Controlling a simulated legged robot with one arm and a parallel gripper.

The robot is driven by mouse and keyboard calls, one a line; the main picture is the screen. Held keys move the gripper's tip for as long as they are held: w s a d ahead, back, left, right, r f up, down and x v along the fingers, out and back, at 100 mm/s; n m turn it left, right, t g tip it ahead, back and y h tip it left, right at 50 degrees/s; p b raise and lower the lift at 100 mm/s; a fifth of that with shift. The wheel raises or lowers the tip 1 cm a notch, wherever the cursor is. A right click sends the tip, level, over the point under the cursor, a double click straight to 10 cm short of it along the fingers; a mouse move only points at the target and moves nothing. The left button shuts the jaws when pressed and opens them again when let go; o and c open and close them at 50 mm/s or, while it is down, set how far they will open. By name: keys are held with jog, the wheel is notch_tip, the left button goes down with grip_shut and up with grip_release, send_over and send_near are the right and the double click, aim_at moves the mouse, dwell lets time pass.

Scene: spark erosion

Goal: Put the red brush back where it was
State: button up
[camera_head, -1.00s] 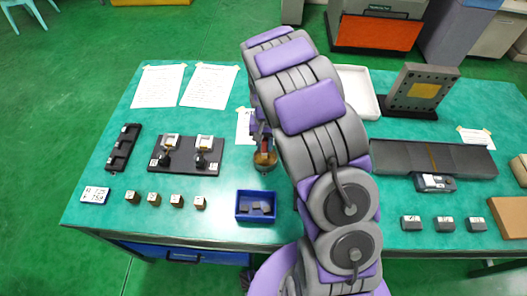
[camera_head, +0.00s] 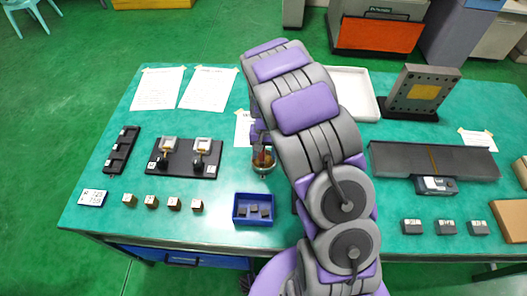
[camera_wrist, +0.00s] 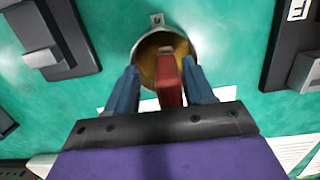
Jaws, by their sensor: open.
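The red brush (camera_wrist: 168,82) stands in a round metal cup (camera_wrist: 146,50) with a yellowish inside. Its red handle points up toward the wrist camera, and its lower end is hidden in the cup. My gripper (camera_wrist: 160,72) is open, with one blue-grey finger on each side of the handle. I cannot tell whether either finger touches it. In the head view the cup (camera_head: 264,168) stands on the green table, with a little of the red brush (camera_head: 262,154) showing under my wrist. My arm covers most of the gripper there.
A blue tray (camera_head: 241,217) with small dark blocks stands in front of the cup. A black fixture (camera_head: 184,169) is to its left, with several small cubes in front. A dark slab (camera_head: 395,160) and white tray (camera_head: 372,112) lie to the right. Paper sheets lie behind.

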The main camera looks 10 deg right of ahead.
jog(key=shift+w+a+r, duration=0.1)
jog(key=shift+a+r, duration=0.1)
jog(key=shift+r, duration=0.25)
jog(key=r+p, duration=0.1)
jog(key=r, duration=0.2)
jog(key=r+p, duration=0.1)
jog(key=r, duration=0.3)
jog(key=w+r, duration=0.1)
jog(key=r, duration=0.3)
jog(key=shift+w+d+p, duration=0.1)
jog(key=shift+d+p, duration=0.2)
jog(key=shift+p, duration=0.1)
jog(key=shift+r, duration=0.2)
jog(key=s+r+n, duration=0.1)
jog(key=s+r, duration=1.1)
jog(key=s, duration=0.5)
jog(key=s+r+n, duration=0.2)
jog(key=s, duration=1.6)
jog(key=shift+s+a+n, duration=0.15)
jog(key=shift+a+n, duration=0.15)
jog(key=shift+r, duration=0.1)
